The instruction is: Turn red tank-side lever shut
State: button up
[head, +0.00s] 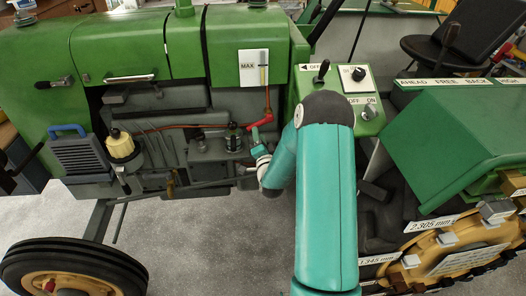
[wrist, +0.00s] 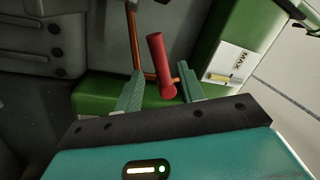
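The red lever (head: 262,121) sits on the tractor's side below the MAX gauge, at the lower end of a thin copper-coloured pipe. In the wrist view the lever (wrist: 158,62) shows as a red cylinder, slightly tilted, with its lower end between my fingers. My gripper (head: 257,138) is just below the lever in the head view. In the wrist view my gripper (wrist: 162,87) is open, with one finger on each side of the lever and gaps visible beside it. Whether either finger touches the lever, I cannot tell.
The white MAX gauge plate (head: 254,68) is above the lever. A control panel (head: 342,88) with knobs and a black stick stands to the right, close to my arm. Engine parts, including a yellow-topped filter (head: 120,144), lie to the left. Grey floor (head: 205,240) is open below.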

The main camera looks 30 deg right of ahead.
jog(key=v, duration=0.7)
jog(key=shift+s, duration=0.3)
